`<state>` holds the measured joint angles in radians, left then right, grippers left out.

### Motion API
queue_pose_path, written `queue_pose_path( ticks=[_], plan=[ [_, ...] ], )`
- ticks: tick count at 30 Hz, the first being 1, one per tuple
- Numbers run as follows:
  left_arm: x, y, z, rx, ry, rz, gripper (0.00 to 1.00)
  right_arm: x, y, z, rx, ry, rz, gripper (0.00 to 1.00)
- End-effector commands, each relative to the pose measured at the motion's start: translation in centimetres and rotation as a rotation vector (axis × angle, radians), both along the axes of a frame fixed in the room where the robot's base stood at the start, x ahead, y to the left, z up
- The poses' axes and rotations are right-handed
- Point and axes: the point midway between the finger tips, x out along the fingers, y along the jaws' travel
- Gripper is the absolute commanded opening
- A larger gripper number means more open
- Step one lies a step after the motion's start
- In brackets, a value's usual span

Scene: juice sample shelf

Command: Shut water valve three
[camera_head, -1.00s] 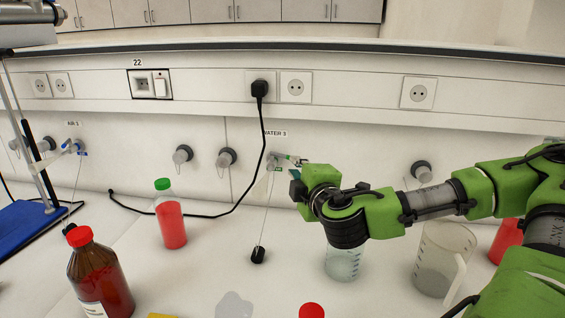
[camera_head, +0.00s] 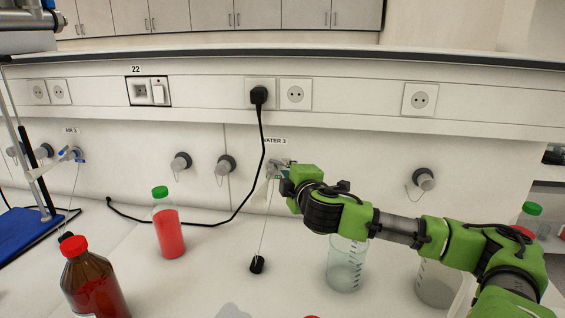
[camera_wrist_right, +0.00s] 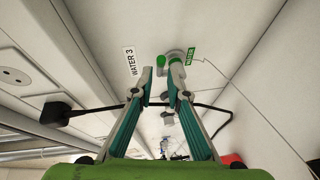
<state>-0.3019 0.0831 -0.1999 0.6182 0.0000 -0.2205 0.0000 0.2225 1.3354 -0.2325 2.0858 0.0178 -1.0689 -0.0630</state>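The water valve three (camera_head: 275,170) is a grey wall tap beneath the WATER 3 label (camera_head: 275,141), partly hidden behind my right gripper (camera_head: 286,176) in the head view. In the right wrist view, the valve's grey body (camera_wrist_right: 173,57) and a green tag or handle (camera_wrist_right: 190,57) lie just beyond the fingertips. My right gripper (camera_wrist_right: 164,84) shows there with its two fingers apart and nothing clearly between them. Whether a finger touches the valve cannot be told. My left gripper is not in view.
A black cable (camera_head: 262,130) hangs from the socket beside the valve. On the bench are a green-capped red bottle (camera_head: 169,232), a brown bottle (camera_head: 95,283), a clear beaker (camera_head: 345,265) and a larger jug (camera_head: 437,285). Other wall taps (camera_head: 226,164) flank the valve.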

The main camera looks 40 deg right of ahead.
Motion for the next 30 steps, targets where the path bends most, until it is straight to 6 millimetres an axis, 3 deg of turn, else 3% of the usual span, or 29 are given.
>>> queue_pose_path(
  ticks=[3, 10, 22, 24, 30],
  plan=[
    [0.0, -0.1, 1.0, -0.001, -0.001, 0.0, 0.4, 2.0, -1.1, 0.1, 0.005, -0.003, -0.003, 0.15],
    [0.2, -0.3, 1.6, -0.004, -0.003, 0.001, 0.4, 4.2, -2.2, -0.6, 0.002, -0.001, 0.0, 0.15],
    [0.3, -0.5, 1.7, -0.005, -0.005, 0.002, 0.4, 4.8, -2.5, -0.8, -0.001, 0.0, 0.001, 0.15],
    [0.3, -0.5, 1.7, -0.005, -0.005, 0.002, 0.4, 4.8, -2.5, -0.8, -0.001, 0.0, 0.001, 0.0],
    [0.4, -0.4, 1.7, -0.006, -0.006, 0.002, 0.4, 4.7, -2.5, -0.8, -0.001, 0.001, 0.002, 0.0]
  ],
)
